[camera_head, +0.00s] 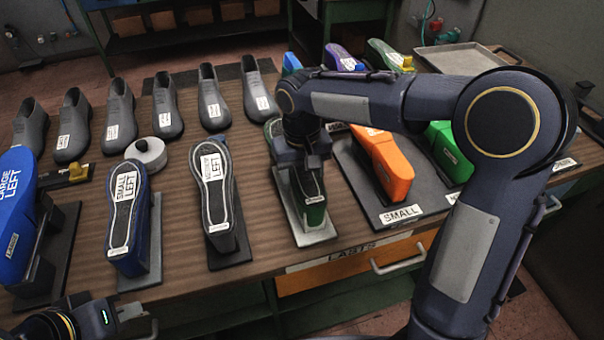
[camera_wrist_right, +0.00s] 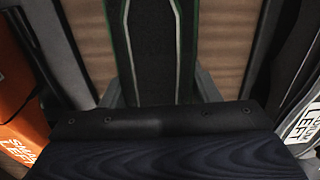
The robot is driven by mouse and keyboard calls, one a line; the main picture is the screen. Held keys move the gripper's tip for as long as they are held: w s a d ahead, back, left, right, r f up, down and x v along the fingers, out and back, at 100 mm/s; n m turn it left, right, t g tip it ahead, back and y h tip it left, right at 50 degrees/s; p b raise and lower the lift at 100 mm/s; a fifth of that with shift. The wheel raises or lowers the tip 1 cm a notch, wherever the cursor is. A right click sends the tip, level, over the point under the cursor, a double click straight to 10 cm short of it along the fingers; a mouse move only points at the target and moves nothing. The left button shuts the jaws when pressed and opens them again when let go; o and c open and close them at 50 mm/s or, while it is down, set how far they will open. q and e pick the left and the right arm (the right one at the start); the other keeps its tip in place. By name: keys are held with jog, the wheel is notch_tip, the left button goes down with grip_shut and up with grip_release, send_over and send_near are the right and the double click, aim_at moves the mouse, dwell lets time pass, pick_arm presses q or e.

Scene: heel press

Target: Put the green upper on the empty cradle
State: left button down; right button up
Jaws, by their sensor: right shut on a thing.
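The green upper (camera_head: 314,207) is sole up in the middle of the bench in the head view, partly hidden by my right arm. Its dark, green-edged sole (camera_wrist_right: 160,50) runs down the middle of the right wrist view. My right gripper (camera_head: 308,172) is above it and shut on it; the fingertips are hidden. A grey cradle (camera_head: 322,236) is directly under the green upper. Whether the upper rests on it or hangs just above, I cannot tell. My left gripper (camera_head: 88,320) is low at the left front, partly cut off, its fingers unclear.
A black upper (camera_head: 217,205) marked MEDIUM LEFT and a blue one (camera_head: 122,215) stand left of the cradle. An orange upper (camera_head: 385,160) and another green one (camera_head: 447,150) are to its right. Several grey lasts (camera_head: 120,110) line the back left.

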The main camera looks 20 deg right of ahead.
jog(key=shift+f+b, duration=0.3)
jog(key=shift+f, duration=0.2)
jog(key=o, duration=1.2)
jog(key=shift+c, duration=0.2)
notch_tip(320, 180, up, 7)
jog(key=shift+r, duration=0.45)
